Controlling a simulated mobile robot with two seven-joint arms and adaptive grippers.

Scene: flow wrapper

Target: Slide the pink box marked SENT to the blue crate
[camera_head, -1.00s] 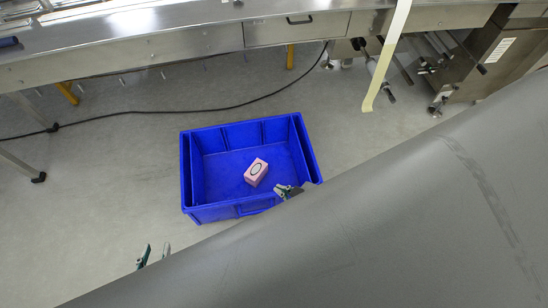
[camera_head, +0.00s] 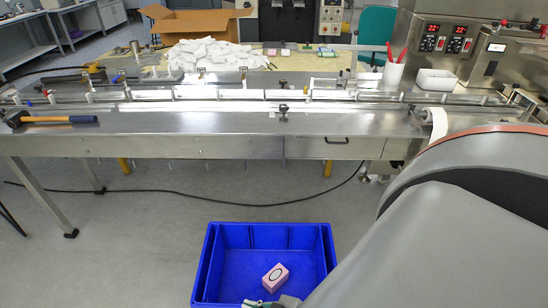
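The pink box (camera_head: 275,278), with a dark oval mark on its top, lies inside the blue crate (camera_head: 322,240), toward the crate's near side. The mark is too small to read. The crate stands on the floor, its near edge cut off by the bottom of the view. My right gripper (camera_head: 262,303) shows only in part at the bottom edge, just below the box in the picture. My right arm hides much of it, and I cannot tell whether its fingers are open. The box appears apart from it. My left gripper is out of view.
A long steel flow wrapper table (camera_head: 200,146) runs across behind the crate. A hammer (camera_head: 50,120) lies at its left end, and a cardboard box (camera_head: 190,25) with white packets stands behind. A black cable (camera_head: 200,198) crosses the floor. Floor left of the crate is clear.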

